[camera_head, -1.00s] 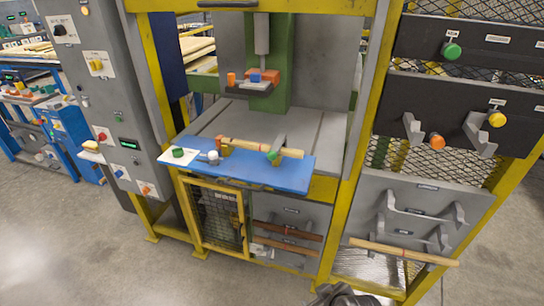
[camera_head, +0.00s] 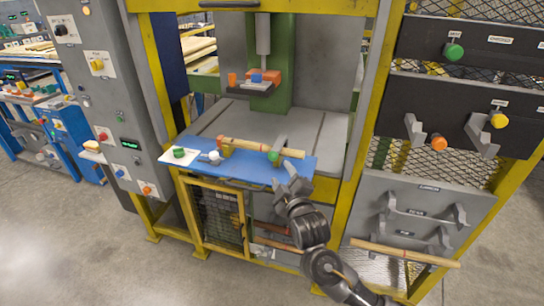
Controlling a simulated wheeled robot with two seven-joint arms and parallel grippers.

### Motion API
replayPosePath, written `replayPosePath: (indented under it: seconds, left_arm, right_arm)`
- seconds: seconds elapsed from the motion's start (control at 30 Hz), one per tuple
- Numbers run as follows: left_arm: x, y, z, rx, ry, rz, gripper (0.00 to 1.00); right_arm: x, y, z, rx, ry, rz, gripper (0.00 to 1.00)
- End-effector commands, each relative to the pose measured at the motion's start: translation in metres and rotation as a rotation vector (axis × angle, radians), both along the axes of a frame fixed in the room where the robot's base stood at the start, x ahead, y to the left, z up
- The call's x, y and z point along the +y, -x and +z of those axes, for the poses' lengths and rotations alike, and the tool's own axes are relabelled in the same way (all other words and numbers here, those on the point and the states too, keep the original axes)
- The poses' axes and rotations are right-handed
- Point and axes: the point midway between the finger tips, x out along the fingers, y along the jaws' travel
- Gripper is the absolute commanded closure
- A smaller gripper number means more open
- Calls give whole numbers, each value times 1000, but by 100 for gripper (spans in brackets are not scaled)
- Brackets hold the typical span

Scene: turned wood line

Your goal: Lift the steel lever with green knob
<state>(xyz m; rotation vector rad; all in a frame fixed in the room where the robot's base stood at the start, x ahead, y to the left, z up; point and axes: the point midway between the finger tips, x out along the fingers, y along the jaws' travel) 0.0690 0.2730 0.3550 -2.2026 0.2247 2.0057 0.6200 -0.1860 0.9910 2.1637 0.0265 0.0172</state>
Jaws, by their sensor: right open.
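A grey steel lever (camera_head: 280,143) with a green knob (camera_head: 273,156) stands at the right part of the blue board (camera_head: 215,173) on the machine's front. The knob faces me, next to a long wooden piece (camera_head: 240,143) that lies across the board. My right gripper (camera_head: 287,174) is open and empty, just below and to the right of the knob at the board's front edge. It appears apart from the knob; the exact gap is hard to tell. My left gripper is out of view.
A white plate with a green part (camera_head: 180,153) and a white knob (camera_head: 214,156) lie left on the board. A yellow post (camera_head: 366,120) rises to the right. Another green knob (camera_head: 453,52) is on the upper right panel. A wooden rod (camera_head: 405,253) sits low at the right.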

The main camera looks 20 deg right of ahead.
Motion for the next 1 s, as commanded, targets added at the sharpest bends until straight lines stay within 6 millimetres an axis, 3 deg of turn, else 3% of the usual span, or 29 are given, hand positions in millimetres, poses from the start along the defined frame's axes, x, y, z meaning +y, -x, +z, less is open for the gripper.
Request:
replayPosePath:
  seconds: [0.4,0.6,1.0]
  left_arm:
    - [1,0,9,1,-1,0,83]
    - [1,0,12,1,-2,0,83]
    - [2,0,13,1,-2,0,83]
  right_arm:
    - [1,-70,2,1,0,-3,49]
    - [2,-95,1,1,-1,-1,49]
    - [2,-104,0,1,-2,0,49]
